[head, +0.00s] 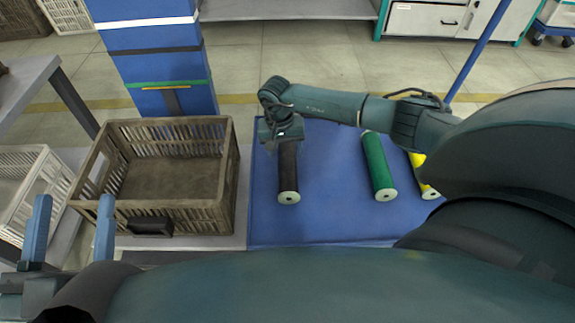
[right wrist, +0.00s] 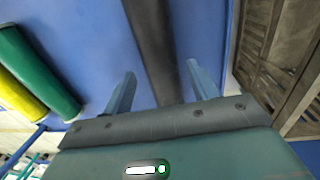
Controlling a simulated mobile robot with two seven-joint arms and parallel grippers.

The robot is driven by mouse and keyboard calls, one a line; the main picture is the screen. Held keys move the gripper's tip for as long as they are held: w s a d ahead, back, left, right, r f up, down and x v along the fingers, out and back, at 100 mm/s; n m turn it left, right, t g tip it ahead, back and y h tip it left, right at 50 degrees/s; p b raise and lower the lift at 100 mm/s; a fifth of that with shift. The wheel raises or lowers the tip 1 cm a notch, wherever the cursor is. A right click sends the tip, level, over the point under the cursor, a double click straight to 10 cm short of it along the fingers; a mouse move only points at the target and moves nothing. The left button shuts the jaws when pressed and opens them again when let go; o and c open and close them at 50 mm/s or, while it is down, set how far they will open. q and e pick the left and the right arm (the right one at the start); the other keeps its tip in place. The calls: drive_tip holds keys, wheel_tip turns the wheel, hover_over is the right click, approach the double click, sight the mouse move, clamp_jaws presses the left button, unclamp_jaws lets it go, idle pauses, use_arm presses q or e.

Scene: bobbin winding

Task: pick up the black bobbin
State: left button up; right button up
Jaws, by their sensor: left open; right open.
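The black bobbin (head: 288,184) lies on the blue mat (head: 325,222), its pale end toward me. My right gripper (head: 281,140) is over its far end, with the fingers hard to make out in the head view. In the right wrist view the black bobbin (right wrist: 152,42) runs between the two open fingers of the right gripper (right wrist: 161,72), with gaps on both sides. I cannot tell whether the fingers are level with it or above it. My left gripper (head: 72,212) is open and empty at the lower left, near the crate.
A green bobbin (head: 379,168) and a yellow bobbin (head: 428,185) lie to the right on the mat. A slatted brown crate (head: 180,211) stands left of the mat, with a white crate (head: 25,190) further left. A blue column (head: 158,60) rises behind the brown crate.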

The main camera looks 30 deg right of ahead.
drive_tip(key=f+b, duration=0.1)
drive_tip(key=f, duration=0.2)
drive_tip(key=f+b, duration=0.1)
drive_tip(key=f, duration=0.1)
drive_tip(key=shift+s+d+b, duration=0.15)
drive_tip(key=shift+s+b, duration=0.1)
drive_tip(key=shift+b, duration=0.05)
drive_tip(key=shift+d+f, duration=0.1)
drive_tip(key=shift+f, duration=0.45)
use_arm(q)
drive_tip(key=r+m+h, duration=0.1)
drive_tip(key=r+m, duration=0.1)
drive_tip(key=r+m+t+h, duration=0.1)
drive_tip(key=r+h, duration=0.1)
drive_tip(key=shift+w+a+m+h, duration=0.2)
drive_tip(key=shift+m+h, duration=0.1)
drive_tip(key=shift+m, duration=0.1)
use_arm(e)
drive_tip(key=shift+c, duration=0.5)
drive_tip(key=c, duration=0.7)
drive_tip(key=shift+c, duration=0.5)
drive_tip(key=shift+r, duration=0.1)
